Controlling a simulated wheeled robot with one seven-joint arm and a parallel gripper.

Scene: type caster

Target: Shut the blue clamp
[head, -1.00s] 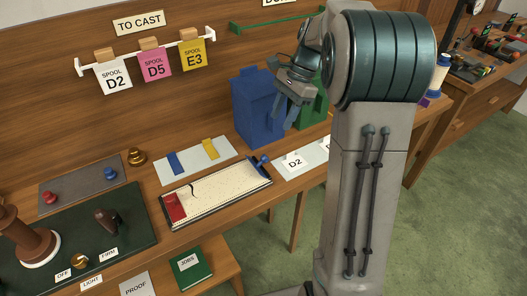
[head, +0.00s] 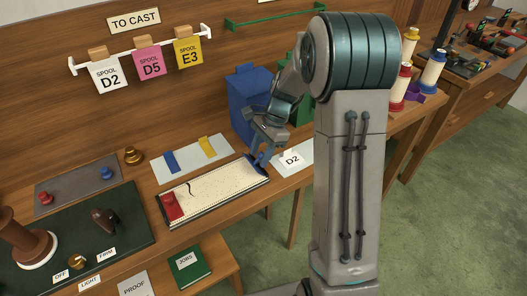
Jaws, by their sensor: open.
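The blue clamp (head: 253,164) sits at the right end of the long cream tray (head: 215,195) on the bench; its lever is mostly hidden by my fingers. My gripper (head: 262,157) is open, pointing down, right at the blue clamp. I cannot tell whether the fingers touch it. A red clamp (head: 171,206) lies at the tray's left end, and a thin dark curved mark or strand shows on the tray surface.
A blue bin (head: 248,98) and a green bin (head: 300,100) stand behind my gripper. A D2 card (head: 292,160) lies on the right.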

